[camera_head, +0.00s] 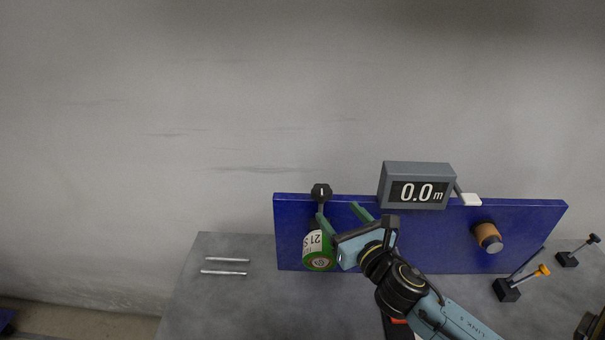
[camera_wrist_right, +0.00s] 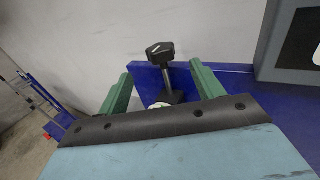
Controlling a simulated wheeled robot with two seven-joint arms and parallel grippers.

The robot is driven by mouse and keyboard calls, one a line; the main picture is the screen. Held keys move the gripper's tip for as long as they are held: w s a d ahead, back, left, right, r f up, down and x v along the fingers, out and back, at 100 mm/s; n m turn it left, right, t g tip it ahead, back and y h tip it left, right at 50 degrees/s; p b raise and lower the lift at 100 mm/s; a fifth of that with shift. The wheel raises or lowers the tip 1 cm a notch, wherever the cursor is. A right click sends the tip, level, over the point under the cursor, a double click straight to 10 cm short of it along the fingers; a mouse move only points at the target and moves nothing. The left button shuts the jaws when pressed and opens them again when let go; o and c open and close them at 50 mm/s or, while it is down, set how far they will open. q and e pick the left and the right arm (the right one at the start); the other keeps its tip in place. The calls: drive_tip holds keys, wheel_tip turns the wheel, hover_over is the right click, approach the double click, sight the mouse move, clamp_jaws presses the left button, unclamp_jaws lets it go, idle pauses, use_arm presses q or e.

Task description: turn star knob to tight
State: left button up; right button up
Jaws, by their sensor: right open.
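The star knob (camera_head: 321,191) is a dark knob with a white mark, at the top edge of the blue panel (camera_head: 420,250), left part. It also shows in the right wrist view (camera_wrist_right: 160,52) on a dark stem, at the centre top. My right gripper (camera_head: 337,209) is open with green fingers, below and to the right of the knob in the head view. In the wrist view the fingers (camera_wrist_right: 160,68) stand on either side of the stem, with gaps, and the knob head shows beyond the tips. My left gripper is out of view.
A grey display reading 0.0 m (camera_head: 418,188) stands on the panel. A green and white round item (camera_head: 319,252) is below the knob. Two metal rods (camera_head: 224,266) lie on the grey table. Small black lever blocks (camera_head: 506,289) stand at right.

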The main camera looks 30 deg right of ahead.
sight(317, 184)
drive_tip(key=w, duration=0.1)
drive_tip(key=w+p, duration=0.1)
drive_tip(key=w, duration=0.2)
drive_tip(key=shift+w+d+r, duration=0.25)
drive_tip(key=shift+w+r, duration=0.1)
drive_tip(key=w+p, duration=0.1)
drive_tip(key=w, duration=0.4)
drive_tip(key=shift+w+d, duration=0.1)
drive_tip(key=shift+d, duration=0.1)
drive_tip(key=shift+w+f, duration=0.1)
drive_tip(key=shift+w, duration=0.5)
drive_tip(key=c, duration=1)
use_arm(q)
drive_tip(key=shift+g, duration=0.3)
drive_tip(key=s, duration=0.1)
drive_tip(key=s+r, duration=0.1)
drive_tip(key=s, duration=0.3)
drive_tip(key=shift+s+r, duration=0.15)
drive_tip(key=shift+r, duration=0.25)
